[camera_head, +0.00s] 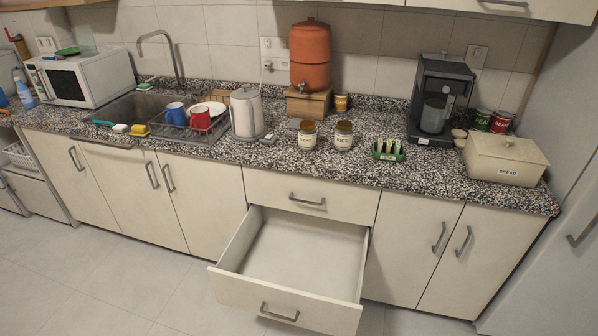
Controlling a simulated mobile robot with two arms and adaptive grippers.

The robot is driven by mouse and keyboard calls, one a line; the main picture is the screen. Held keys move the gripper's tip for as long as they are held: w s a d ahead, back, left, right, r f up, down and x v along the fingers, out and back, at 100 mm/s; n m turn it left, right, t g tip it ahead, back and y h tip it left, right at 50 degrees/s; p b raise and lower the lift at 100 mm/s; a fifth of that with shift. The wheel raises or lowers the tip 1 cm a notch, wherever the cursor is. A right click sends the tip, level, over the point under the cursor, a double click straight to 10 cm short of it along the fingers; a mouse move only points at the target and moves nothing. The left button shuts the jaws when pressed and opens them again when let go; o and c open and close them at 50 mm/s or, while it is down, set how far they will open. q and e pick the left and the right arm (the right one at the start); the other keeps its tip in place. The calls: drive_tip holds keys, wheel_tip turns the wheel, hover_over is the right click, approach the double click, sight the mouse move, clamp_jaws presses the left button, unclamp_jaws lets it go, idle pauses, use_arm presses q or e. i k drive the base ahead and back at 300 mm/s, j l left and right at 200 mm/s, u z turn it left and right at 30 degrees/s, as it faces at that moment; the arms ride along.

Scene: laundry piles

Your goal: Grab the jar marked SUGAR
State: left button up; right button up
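Two glass jars with dark lids and white labels stand upright side by side on the speckled counter, below the orange clay water dispenser. The left jar (307,137) stands slightly apart from the right jar (343,137). The lettering on both labels is too small to read for sure, so I cannot tell which one is marked SUGAR. Neither of my grippers is in view.
A lower drawer (290,310) is pulled out, empty, below the jars. The clay dispenser (310,50) is behind them.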

sight(308, 132)
drive_tip(key=l+u, duration=0.15)
drive_tip(key=u, duration=0.3)
drive_tip(key=l+u, duration=0.2)
drive_tip(key=u, duration=0.25)
drive_tip(key=l+u, duration=0.2)
drive_tip(key=l, duration=0.3)
drive_tip(key=k+l+u, duration=0.15)
drive_tip(key=l, duration=0.3)
drive_tip(key=l+u, duration=0.2)
drive_tip(key=l, duration=0.3)
drive_tip(key=k+l+u, duration=0.2)
drive_tip(key=l, duration=0.25)
